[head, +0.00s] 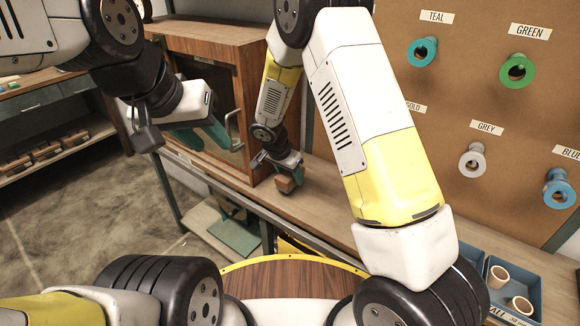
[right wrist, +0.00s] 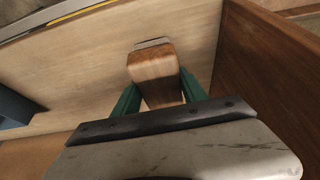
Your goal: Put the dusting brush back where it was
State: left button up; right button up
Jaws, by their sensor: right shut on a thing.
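The dusting brush, a brown wooden block, is in my right gripper (head: 279,164) in the head view, low over the bench beside the cabinet. In the right wrist view the brush (right wrist: 153,70) sits between the green fingers of my right gripper (right wrist: 157,92), with a thin grey edge at its far end. I cannot tell whether it touches the bench. My left gripper (head: 207,134) is in front of the wooden cabinet's dark door. Its teal fingers overlap in the picture, so their opening is unclear.
The wooden cabinet (head: 195,39) with a metal handle (head: 234,131) stands left of my right gripper. A pegboard (head: 470,90) with labelled tape rolls rises behind the bench (head: 325,200). A blue bin (head: 530,283) with rolls is at lower right. Bench space right of the brush looks clear.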

jog(key=shift+f, duration=1.45)
jog(key=shift+f, duration=0.15)
jog(key=o, duration=1.3)
